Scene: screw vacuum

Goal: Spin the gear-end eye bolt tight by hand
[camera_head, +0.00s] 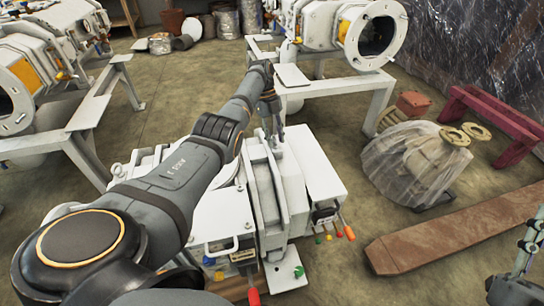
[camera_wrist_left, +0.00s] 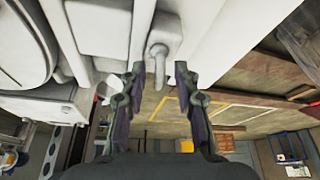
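My left gripper (camera_head: 273,130) points down over the far side of the white machine (camera_head: 212,222) in the head view. In the left wrist view my left gripper (camera_wrist_left: 160,78) is open, with its two fingers apart. A small pale eye bolt (camera_wrist_left: 158,52) stands out from the white housing between and just beyond the fingertips, and no finger clearly touches it. The bolt cannot be made out in the head view, where the gripper and arm cover that spot.
Another white machine (camera_head: 345,30) stands on a frame at the back. A plastic-wrapped part (camera_head: 415,160), a red stand (camera_head: 490,115) and a long rusty beam (camera_head: 460,232) lie on the right. Handles with coloured knobs (camera_head: 349,232) stick out at the machine's front.

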